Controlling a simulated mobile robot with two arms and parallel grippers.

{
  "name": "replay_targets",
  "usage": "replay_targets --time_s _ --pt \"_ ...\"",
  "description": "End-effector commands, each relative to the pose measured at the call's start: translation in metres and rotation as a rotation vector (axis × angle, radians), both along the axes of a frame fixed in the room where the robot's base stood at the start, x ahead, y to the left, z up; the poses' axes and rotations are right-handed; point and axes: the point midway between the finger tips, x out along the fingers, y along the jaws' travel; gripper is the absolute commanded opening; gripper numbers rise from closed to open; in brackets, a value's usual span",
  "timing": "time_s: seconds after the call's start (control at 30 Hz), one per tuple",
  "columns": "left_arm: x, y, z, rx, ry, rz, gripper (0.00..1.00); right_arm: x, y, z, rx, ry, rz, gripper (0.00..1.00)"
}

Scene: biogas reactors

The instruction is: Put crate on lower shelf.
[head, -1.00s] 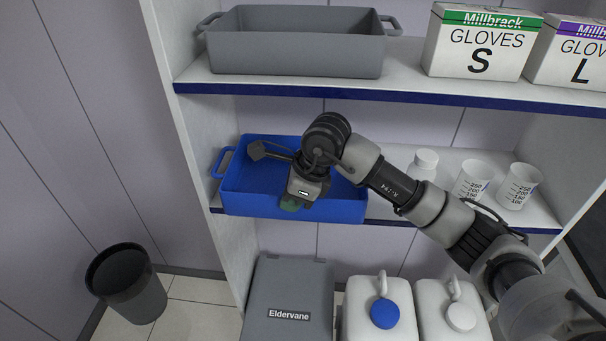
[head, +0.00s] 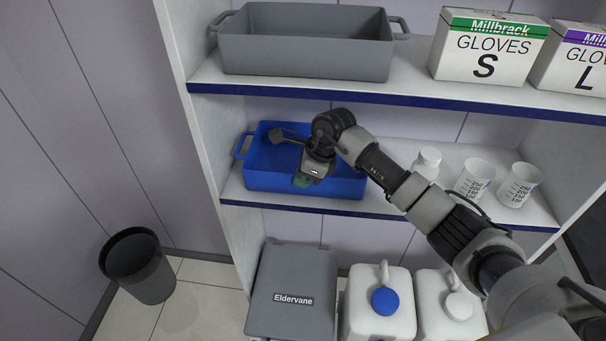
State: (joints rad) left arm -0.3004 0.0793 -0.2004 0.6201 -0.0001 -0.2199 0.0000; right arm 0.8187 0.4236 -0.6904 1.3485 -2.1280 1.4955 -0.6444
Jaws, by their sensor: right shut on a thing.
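The blue crate (head: 266,180) is at the left end of the lower shelf (head: 405,210), close to the left side panel. It looks upright, with its front wall just behind the shelf's blue front edge. My right gripper (head: 303,181) reaches in from the right and is shut at the crate's front wall, holding it. The gripper and wrist hide part of the front rim and the inside of the crate. The crate's right handle is hidden behind my arm. My left gripper is not in view.
A grey crate (head: 305,57) and glove boxes (head: 488,47) stand on the upper shelf, close above my arm. A white bottle (head: 428,161) and two beakers (head: 475,179) stand right of the blue crate. A grey box (head: 291,295), white canisters (head: 380,315) and a bin (head: 138,266) are below.

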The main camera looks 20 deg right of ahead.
Motion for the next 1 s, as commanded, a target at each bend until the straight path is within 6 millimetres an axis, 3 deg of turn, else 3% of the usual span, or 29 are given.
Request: replay_targets --time_s 0.17,0.2,0.37,0.7,0.77,0.9,1.0 --pt "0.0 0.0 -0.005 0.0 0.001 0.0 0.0 0.0 0.0 -0.003 0.0 -0.002 0.0 0.0" --pt "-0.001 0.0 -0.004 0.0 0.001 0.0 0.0 0.0 0.0 -0.003 -0.001 0.0 0.0 0.08" --pt "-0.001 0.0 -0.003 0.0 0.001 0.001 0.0 0.0 0.0 -0.003 0.0 0.002 -0.001 0.31" --pt "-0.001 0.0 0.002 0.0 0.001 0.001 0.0 0.0 0.0 0.002 0.001 0.001 -0.001 0.31" --pt "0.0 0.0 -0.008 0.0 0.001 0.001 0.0 0.0 -0.003 0.003 -0.001 -0.003 -0.002 0.31" --pt "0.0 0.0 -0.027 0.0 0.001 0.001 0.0 -0.004 -0.013 0.024 -0.004 -0.006 -0.001 0.31" --pt "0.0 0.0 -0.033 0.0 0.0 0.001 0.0 -0.015 -0.038 0.022 -0.005 0.0 -0.005 0.31"
